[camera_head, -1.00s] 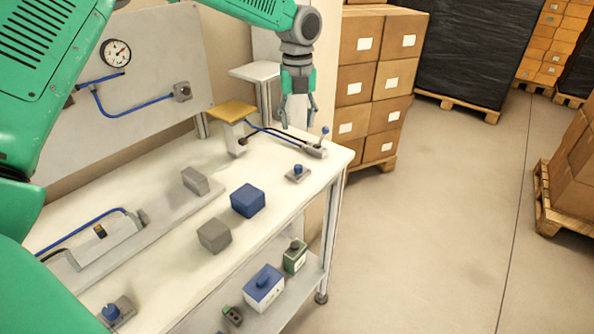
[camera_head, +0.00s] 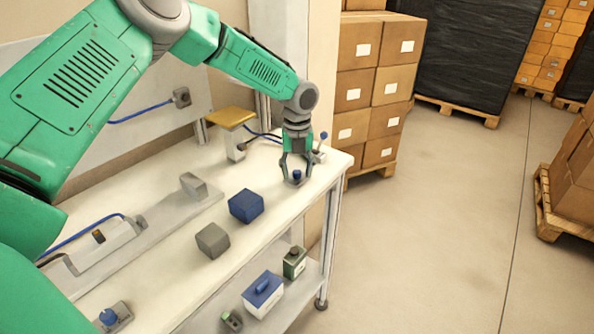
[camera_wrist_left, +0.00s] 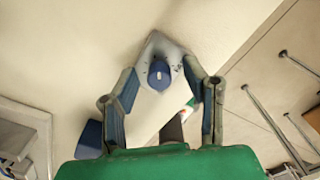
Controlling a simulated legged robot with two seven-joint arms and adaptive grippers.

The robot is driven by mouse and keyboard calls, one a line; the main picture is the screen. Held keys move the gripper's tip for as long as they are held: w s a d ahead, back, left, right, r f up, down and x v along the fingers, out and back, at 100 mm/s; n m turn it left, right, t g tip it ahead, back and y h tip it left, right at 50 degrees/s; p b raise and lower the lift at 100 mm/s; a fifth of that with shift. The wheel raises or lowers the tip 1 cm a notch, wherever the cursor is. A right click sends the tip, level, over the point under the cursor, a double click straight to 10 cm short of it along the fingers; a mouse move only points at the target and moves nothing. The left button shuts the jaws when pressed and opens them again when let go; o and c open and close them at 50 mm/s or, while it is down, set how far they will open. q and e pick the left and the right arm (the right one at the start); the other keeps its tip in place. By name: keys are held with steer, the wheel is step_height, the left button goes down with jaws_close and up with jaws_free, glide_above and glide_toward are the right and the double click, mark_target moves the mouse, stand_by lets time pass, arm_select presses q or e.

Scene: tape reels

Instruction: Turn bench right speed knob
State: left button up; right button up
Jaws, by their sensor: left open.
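The right speed knob (camera_head: 297,175) is a small blue knob on a grey base near the right end of the white bench (camera_head: 170,275). My left gripper (camera_head: 296,180) points down over it with its fingers on either side. In the left wrist view the blue knob (camera_wrist_left: 159,74) stands on its light grey plate, beyond and between the open fingertips (camera_wrist_left: 162,85). I see a gap on each side of the knob, and no finger clearly touches it. Another blue knob (camera_head: 110,316) sits at the bench's near left end. My right gripper is not in view.
A blue block (camera_head: 246,206) and a grey block (camera_head: 213,240) lie on the bench. Stacked boxes (camera_head: 380,90) stand beyond.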

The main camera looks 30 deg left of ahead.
arm_select(q)
steer(key=shift+d, duration=0.15)
jaws_close()
steer(key=shift+a, duration=0.3)
steer(key=shift+d+n, duration=0.1)
steer(key=shift+n, duration=0.2)
